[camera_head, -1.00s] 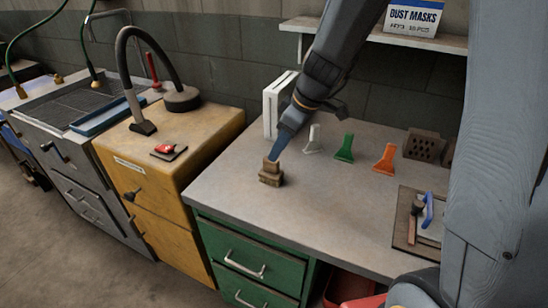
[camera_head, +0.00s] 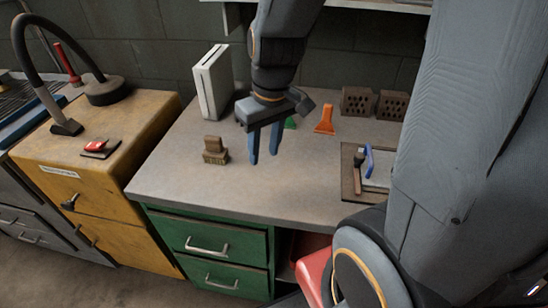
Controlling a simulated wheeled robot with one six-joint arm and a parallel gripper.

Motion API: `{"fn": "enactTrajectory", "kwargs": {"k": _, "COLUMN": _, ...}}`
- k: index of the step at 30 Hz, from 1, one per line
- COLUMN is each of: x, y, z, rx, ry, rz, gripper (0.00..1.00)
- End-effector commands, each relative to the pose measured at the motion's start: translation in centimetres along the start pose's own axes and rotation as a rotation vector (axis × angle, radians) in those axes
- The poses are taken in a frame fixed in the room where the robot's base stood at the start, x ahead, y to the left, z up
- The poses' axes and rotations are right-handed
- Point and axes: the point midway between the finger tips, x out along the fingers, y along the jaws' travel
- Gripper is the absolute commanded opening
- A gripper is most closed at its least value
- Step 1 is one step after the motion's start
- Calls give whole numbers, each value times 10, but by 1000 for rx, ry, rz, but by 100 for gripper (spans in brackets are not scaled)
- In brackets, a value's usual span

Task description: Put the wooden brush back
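A brown wooden block-like brush (camera_head: 215,151) stands on the grey worktop near its left side. My gripper (camera_head: 263,158) hangs over the worktop to the right of it, with its two blue fingers pointing down. The fingers are spread apart with nothing between them, and they are clear of the brush. A brown-handled tool with a dark head (camera_head: 357,173) lies on a board (camera_head: 349,192) at the right; I cannot tell whether it is also a brush.
A white upright case (camera_head: 213,82) stands behind the brush. An orange scraper (camera_head: 325,120), a partly hidden green one (camera_head: 290,122) and hollow bricks (camera_head: 357,101) stand at the back. A blue-handled tool (camera_head: 368,158) lies on the board. The front middle of the worktop is clear.

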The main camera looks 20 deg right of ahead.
Motion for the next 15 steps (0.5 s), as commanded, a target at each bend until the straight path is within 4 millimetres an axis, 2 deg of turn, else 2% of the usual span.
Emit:
{"fn": "enactTrajectory", "kwargs": {"k": 3, "x": 5, "y": 4, "z": 23, "rx": 125, "ry": -16, "rz": 36, "gripper": 36}}
{"fn": "enactTrajectory", "kwargs": {"k": 6, "x": 7, "y": 6, "z": 33, "rx": 190, "ry": -20, "rz": 55, "gripper": 36}}
{"fn": "enactTrajectory", "kwargs": {"k": 15, "x": 8, "y": 7, "z": 38, "rx": 229, "ry": -22, "rz": 64, "gripper": 36}}
